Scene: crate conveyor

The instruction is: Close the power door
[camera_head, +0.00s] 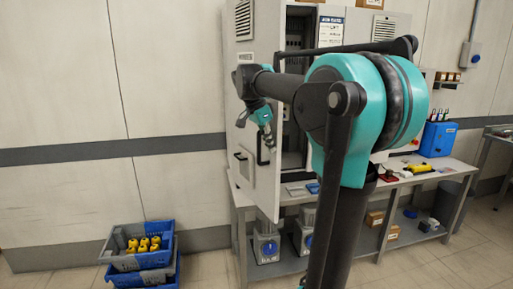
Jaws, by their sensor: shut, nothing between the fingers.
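The power cabinet's tall light-grey door (243,190) stands open, swung out at the left of the cabinet (333,13). The cabinet's dark interior (293,160) shows between the door and my arm. A black handle (262,150) is on the door's right part. My gripper (269,141) is shut and empty, pointing down in front of the door by the handle. I cannot tell whether it touches the handle or the door. My arm hides much of the cabinet.
A workbench (395,181) under the cabinet runs right, carrying a blue box (437,139) and a yellow tool (417,168). Blue crates (155,278), the top one holding yellow items (144,245), stand on the floor at left. Floor between crates and bench is clear.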

